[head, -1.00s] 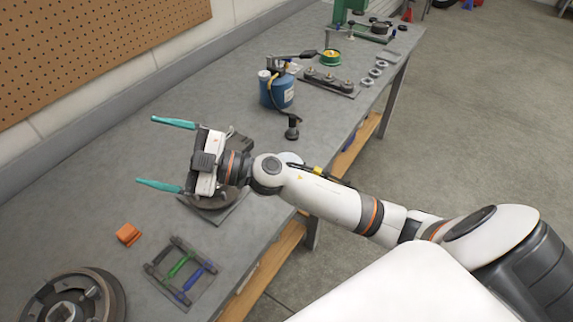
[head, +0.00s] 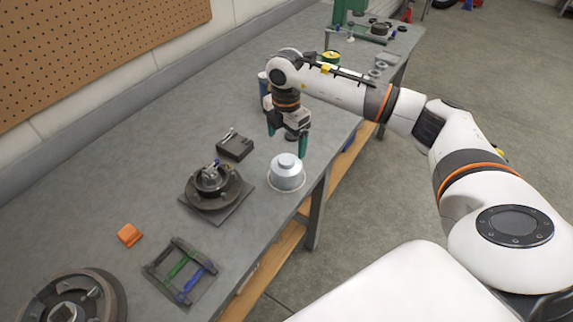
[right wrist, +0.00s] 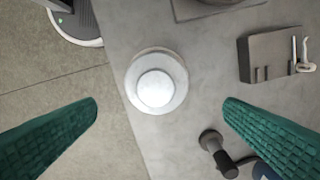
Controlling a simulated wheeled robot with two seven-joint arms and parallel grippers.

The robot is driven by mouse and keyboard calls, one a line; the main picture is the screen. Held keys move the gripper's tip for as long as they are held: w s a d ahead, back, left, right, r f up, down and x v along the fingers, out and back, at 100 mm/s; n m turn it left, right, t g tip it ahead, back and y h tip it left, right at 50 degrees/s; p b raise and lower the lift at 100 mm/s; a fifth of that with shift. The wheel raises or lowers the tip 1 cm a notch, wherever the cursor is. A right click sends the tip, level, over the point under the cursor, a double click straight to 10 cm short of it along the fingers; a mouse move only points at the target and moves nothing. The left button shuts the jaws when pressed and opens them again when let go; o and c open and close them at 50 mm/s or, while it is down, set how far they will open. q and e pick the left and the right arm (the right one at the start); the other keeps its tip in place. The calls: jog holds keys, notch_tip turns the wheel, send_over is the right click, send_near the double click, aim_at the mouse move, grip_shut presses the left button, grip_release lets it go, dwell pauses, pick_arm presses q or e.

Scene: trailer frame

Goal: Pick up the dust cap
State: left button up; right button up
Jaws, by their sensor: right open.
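The dust cap (head: 287,174) is a silver, round, stepped cap standing on the grey bench near its front edge. In the right wrist view the dust cap (right wrist: 157,88) shows from above, near the picture's middle. My right gripper (head: 287,143) points down, above and slightly behind the cap in the head view. Its green fingers (right wrist: 160,108) are wide apart with nothing between them, and the cap appears just ahead of the fingertips. I cannot tell the exact height above the cap. My left gripper is not in view.
A hub on a plate (head: 212,190) and a dark block with pins (head: 235,147) stand left of the cap. A black-handled tool (right wrist: 218,152) lies near one finger. An orange block (head: 129,235) and a tool rack (head: 180,270) are nearer. The bench edge is close by.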

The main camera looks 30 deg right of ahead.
aim_at(287, 159)
notch_tip(287, 159, down, 4)
jog(key=shift+f+p, duration=0.25)
jog(key=shift+p, duration=0.25)
jog(key=f, duration=0.1)
jog(key=f+p, duration=0.1)
jog(key=f, duration=0.1)
jog(key=f+p, duration=0.1)
jog(key=f, duration=0.1)
jog(key=shift+s, duration=0.3)
jog(key=shift+f, duration=0.2)
jog(key=c, duration=0.7)
